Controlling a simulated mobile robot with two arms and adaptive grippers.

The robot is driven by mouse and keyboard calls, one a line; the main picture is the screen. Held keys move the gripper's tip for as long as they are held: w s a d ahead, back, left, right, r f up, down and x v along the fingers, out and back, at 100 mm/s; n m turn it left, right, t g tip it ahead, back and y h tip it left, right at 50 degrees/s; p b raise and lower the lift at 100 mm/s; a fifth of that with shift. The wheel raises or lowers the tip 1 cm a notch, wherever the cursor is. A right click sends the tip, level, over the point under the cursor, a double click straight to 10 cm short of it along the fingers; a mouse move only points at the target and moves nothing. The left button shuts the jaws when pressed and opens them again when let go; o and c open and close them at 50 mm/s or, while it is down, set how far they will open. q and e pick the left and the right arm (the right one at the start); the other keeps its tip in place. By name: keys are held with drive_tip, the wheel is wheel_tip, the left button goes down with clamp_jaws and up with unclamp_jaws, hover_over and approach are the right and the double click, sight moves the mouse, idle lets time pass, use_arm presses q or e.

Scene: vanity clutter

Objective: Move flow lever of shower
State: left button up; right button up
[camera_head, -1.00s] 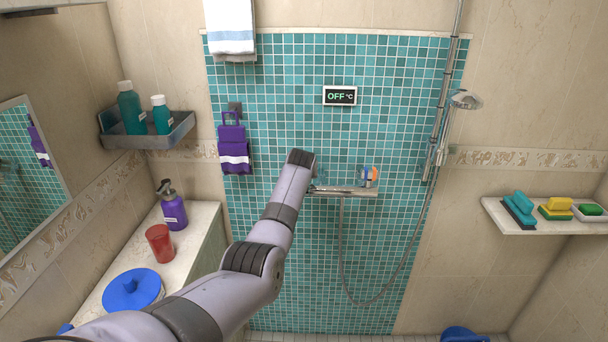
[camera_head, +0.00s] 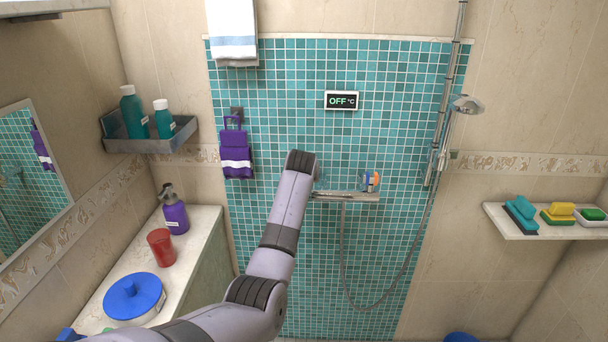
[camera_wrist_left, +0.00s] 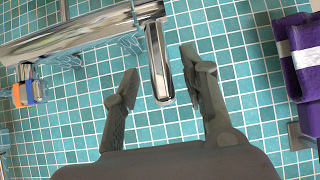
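A chrome flow lever (camera_wrist_left: 158,80) sticks out from the bar's end. My left gripper (camera_wrist_left: 159,62) is open, with one finger on each side of the lever. A gap shows between each finger and the lever. In the head view my arm hides the gripper and lever. A wall display (camera_head: 341,101) reads OFF. My right gripper is not in view.
A purple cloth (camera_head: 236,154) hangs close to the left of my arm, and also shows in the wrist view (camera_wrist_left: 300,60). The hose (camera_head: 345,260) loops below. A counter at left holds a purple pump bottle (camera_head: 174,212) and red cup (camera_head: 160,247).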

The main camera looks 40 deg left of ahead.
use_arm(q)
drive_tip(key=v, duration=0.6)
drive_tip(key=shift+s, duration=0.15)
drive_tip(key=shift+d+r, duration=0.1)
